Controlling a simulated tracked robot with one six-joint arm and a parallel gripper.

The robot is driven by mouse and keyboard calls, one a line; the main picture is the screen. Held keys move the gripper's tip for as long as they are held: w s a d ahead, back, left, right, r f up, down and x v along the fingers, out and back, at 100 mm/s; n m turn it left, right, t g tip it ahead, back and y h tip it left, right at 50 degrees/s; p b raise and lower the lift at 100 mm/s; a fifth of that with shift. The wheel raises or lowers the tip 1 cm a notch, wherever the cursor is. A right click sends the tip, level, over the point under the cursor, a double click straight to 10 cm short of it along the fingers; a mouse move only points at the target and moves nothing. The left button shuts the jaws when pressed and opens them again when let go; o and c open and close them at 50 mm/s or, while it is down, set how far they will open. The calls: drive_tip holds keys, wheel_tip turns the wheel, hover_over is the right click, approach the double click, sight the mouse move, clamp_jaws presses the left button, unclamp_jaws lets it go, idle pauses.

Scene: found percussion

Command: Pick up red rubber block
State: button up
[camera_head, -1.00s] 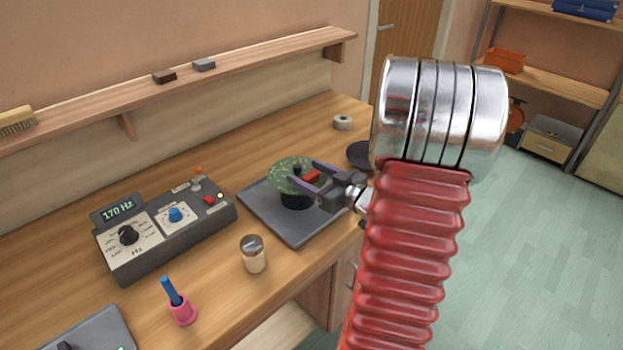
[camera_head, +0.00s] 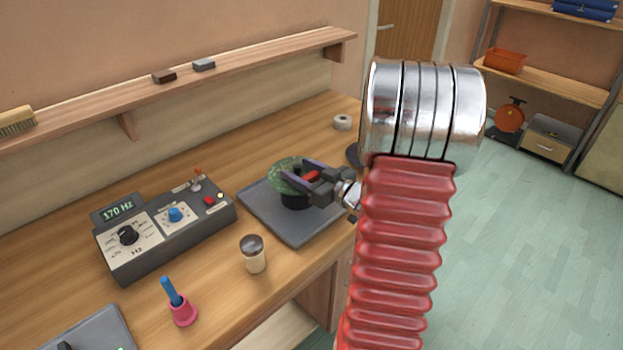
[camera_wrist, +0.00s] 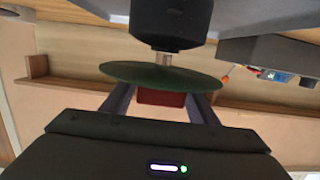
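The red rubber block (camera_head: 311,175) lies on a speckled green disc (camera_head: 284,164), which sits on a black stand (camera_head: 296,199) on a grey square tray. My gripper (camera_head: 297,169) reaches in from the right at disc height, its two purple-grey fingers on either side of the block. The wrist view, which looks upside down, shows the block (camera_wrist: 161,98) between the fingers, against the green disc (camera_wrist: 165,76). The fingers look spread, with no clear grip on the block. Whether either finger touches it is hard to tell.
The grey tray (camera_head: 297,235) lies on a wooden bench. A tape roll (camera_head: 342,123) is behind. A wall shelf (camera_head: 100,95) runs along the back.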

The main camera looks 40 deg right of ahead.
drive_tip(key=c, duration=0.9)
drive_tip(key=shift+o, duration=0.2)
wheel_tip(320, 180, up, 10)
idle(0.7)
